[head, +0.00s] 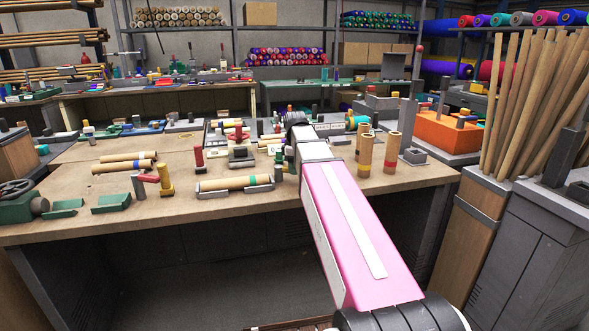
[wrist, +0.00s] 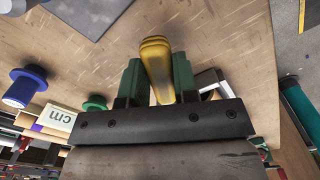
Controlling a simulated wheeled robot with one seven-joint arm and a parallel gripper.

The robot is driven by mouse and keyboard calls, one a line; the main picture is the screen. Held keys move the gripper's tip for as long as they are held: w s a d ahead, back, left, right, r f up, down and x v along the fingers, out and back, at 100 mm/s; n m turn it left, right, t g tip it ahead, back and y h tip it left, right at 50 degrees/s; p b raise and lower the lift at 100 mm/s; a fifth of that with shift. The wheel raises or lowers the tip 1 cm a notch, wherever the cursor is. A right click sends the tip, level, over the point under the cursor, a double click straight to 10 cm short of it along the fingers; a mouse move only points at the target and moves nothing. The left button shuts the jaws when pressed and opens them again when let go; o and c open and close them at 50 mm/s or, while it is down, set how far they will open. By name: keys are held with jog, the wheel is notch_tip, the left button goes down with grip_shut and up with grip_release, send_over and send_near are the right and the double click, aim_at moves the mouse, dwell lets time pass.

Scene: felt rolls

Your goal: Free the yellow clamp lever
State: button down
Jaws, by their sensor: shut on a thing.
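In the wrist view the yellow clamp lever (wrist: 154,55) stands between the two green fingers of my gripper (wrist: 157,78). The fingers are shut on it, one on each side, and its rounded end sticks out past them. The lever's lower part is hidden behind the dark gripper body. In the head view my pink and white arm reaches over the workbench (head: 110,221), and my gripper and the held lever cannot be made out there.
In the wrist view a blue knob (wrist: 25,88), a green knob (wrist: 95,103) and a block marked "cm" (wrist: 58,119) lie left of my gripper. In the head view upright cardboard tubes (head: 391,152) stand right of my arm. A yellow post (head: 165,180) stands at left.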

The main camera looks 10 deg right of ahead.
dwell(0.4)
jog(key=c, duration=0.9)
grip_release()
jog(key=shift+r, duration=0.1)
notch_tip(320, 180, up, 11)
jog(key=shift+f, duration=0.2)
